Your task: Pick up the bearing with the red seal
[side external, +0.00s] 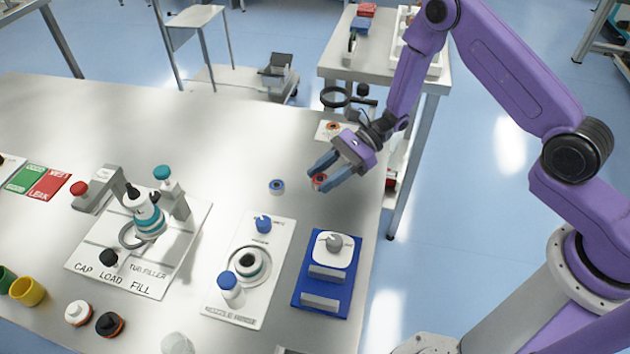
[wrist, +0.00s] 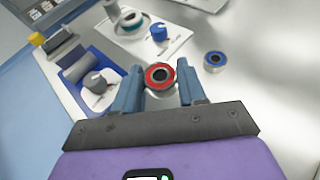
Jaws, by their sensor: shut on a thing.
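The bearing with the red seal (wrist: 160,76) is between the two fingers of my gripper (wrist: 161,92) in the wrist view. In the side view the red-sealed bearing (side external: 320,180) shows at the fingertips of my gripper (side external: 326,178), which is shut on it. Whether it is clear of the table is hard to tell. A bearing with a blue seal (side external: 276,186) lies on the table to the left of my gripper; it also shows in the wrist view (wrist: 214,61), right of the fingers.
A blue fixture (side external: 325,290) and a white plate with a round seat (side external: 235,305) stand in front of my gripper. A white card with an orange-ringed part (side external: 333,127) lies behind it. A filler station (side external: 150,225) stands left. The table's right edge is close.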

